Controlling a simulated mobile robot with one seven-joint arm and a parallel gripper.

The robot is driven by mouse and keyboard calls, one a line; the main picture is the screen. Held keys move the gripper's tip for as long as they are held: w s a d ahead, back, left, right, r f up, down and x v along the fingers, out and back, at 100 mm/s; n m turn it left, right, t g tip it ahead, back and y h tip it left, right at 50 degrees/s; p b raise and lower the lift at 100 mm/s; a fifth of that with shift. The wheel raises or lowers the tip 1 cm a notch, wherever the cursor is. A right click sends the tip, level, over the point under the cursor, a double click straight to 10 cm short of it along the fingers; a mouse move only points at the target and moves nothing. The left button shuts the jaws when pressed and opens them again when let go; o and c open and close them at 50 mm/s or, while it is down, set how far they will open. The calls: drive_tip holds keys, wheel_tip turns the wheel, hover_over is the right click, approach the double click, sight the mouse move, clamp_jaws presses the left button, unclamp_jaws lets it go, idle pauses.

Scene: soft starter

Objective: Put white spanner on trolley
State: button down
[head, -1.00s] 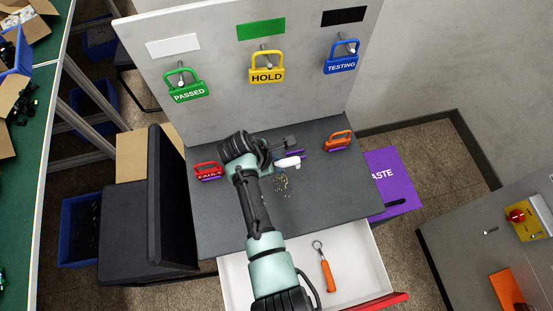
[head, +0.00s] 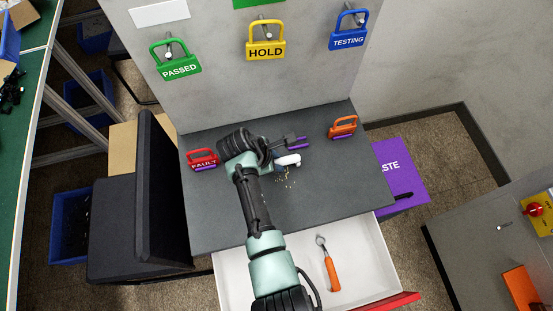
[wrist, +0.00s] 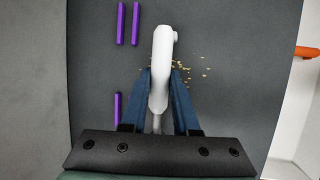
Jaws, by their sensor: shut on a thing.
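A white rounded thing (wrist: 161,60), which I take for the white spanner, lies between the two blue fingers of my gripper (wrist: 160,80) in the wrist view. My gripper is shut on it, low over the dark desk top (head: 330,195). In the head view the white thing (head: 290,160) shows just right of my wrist; its far end is partly hidden. A grey-topped unit (head: 455,235) at the right may be the trolley; I cannot tell for sure.
Purple bars (wrist: 121,22) and brass bits (head: 286,179) lie near my gripper. Red (head: 203,160) and orange (head: 343,127) padlocks stand on the desk. An open drawer (head: 355,255) holds an orange-handled tool (head: 332,270). A purple bin (head: 400,170) stands right.

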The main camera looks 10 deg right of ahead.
drive_tip(key=shift+f+b, duration=0.45)
drive_tip(key=shift+f, duration=0.15)
idle(0.3)
drive_tip(key=c, duration=0.6)
unclamp_jaws()
